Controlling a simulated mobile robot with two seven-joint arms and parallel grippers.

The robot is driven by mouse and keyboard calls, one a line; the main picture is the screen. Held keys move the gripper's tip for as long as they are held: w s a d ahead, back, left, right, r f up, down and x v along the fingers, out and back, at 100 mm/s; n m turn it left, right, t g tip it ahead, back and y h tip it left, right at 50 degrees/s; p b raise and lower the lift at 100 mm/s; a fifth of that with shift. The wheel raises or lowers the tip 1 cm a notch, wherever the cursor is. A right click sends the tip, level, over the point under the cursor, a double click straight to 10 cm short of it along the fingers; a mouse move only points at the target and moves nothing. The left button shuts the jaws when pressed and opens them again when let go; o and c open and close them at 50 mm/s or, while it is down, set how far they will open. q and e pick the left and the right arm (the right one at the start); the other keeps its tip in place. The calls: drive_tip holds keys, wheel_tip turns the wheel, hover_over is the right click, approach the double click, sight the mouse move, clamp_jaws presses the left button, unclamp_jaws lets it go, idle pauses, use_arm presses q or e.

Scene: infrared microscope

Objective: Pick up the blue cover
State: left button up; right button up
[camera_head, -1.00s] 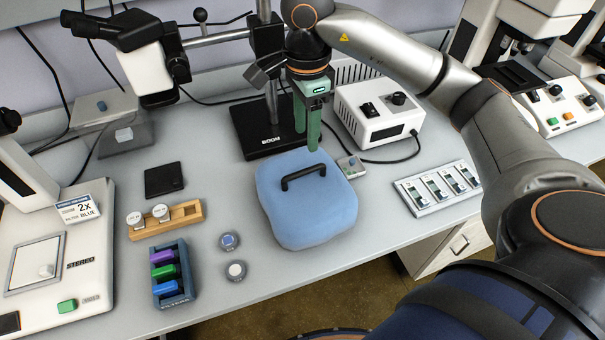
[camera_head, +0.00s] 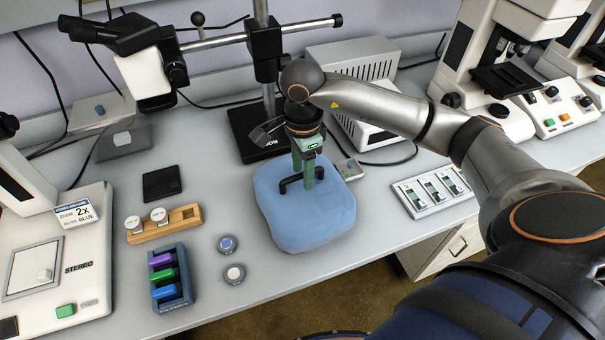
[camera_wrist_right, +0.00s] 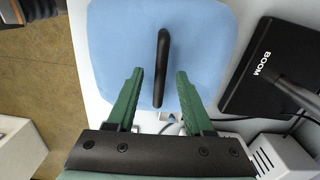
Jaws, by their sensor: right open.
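The blue cover (camera_head: 310,215) sits on the bench near its front edge, with a black bar handle (camera_head: 287,184) on top. My right gripper (camera_head: 309,180) is over the cover at the handle, its green fingers pointing down. In the right wrist view, the open fingers (camera_wrist_right: 158,75) have the near end of the handle (camera_wrist_right: 162,62) between them, with a gap on each side. The blue cover (camera_wrist_right: 120,35) fills the middle of that view. Whether the fingertips reach below the handle bar is hard to tell. My left gripper is not in view.
A boom stand base (camera_head: 245,135) and a grey-white control box (camera_head: 365,125) stand behind the cover. A slide tray (camera_head: 432,192) lies to the right. Two round discs (camera_head: 231,258), a rack of coloured blocks (camera_head: 170,277) and a wooden holder (camera_head: 165,224) lie to the left.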

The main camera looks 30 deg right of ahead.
drive_tip(key=shift+c, duration=0.4)
clamp_jaws()
idle(0.9)
